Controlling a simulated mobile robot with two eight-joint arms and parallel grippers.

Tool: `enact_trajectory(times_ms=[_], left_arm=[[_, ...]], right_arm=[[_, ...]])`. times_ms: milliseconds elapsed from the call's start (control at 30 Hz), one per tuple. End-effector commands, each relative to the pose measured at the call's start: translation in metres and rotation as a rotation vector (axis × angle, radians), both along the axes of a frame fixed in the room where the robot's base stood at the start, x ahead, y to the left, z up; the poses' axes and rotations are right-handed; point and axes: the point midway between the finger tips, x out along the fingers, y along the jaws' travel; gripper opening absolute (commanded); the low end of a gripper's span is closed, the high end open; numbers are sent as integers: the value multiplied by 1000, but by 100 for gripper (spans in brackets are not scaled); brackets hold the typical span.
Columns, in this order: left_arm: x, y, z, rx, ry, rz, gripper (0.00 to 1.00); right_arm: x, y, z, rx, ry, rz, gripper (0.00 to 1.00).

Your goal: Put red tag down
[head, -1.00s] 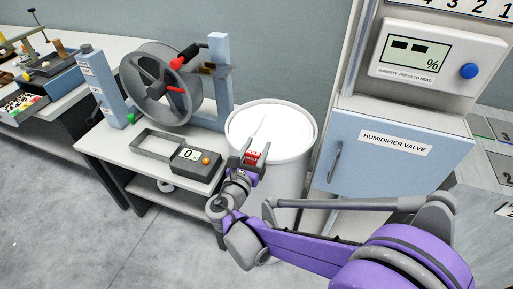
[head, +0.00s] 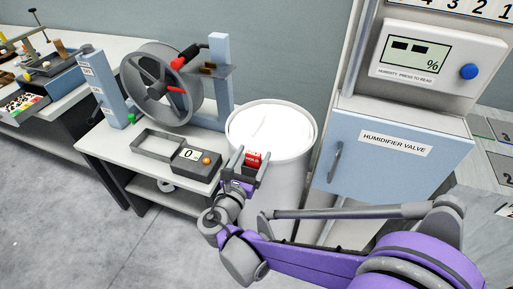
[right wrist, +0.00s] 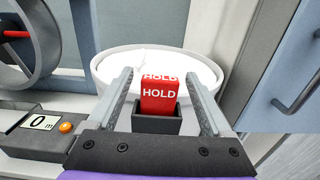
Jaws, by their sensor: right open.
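The red tag (head: 254,159), lettered HOLD in white, stands upright in a small dark grey holder in front of the white drum. In the right wrist view the red tag (right wrist: 159,98) rises out of the dark holder (right wrist: 157,124). My right gripper (head: 252,157) is open, with one finger on each side of the tag. In the right wrist view gaps show between both fingers and the tag. The holder's underside is hidden by my gripper. My left gripper is not in view.
The white drum (head: 295,170) stands right behind the tag. To the left is a bench (head: 115,150) with a reel (head: 160,85) and a counter box (head: 195,160) reading 0. The blue humidifier valve cabinet (head: 390,165) stands to the right. Open floor lies at lower left.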

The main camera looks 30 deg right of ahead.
Motion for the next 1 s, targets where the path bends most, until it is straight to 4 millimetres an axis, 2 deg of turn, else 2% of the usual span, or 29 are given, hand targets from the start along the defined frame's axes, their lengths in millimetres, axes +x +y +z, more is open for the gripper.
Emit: enact_trajectory(times_ms=[100, 300, 467, 567, 667, 800, 900, 1000], left_arm=[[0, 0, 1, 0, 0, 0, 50], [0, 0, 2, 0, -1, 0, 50], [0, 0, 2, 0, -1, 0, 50], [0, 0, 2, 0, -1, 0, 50], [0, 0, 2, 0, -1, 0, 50], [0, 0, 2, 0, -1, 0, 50], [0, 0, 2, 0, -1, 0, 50], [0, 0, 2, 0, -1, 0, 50]], right_arm=[[-18, 23, 0, 1, 0, 7, 84], [-42, 51, 0, 1, -1, 5, 84], [-52, 61, 0, 5, -1, 1, 84], [-58, 53, -8, 82, -8, -16, 84], [-72, 31, -30, 298, -39, -73, 84], [-112, 5, -78, 794, -168, -263, 84], [-145, 7, -109, 1171, -322, -472, 84], [-174, 22, -128, 1509, -506, -718, 84]])
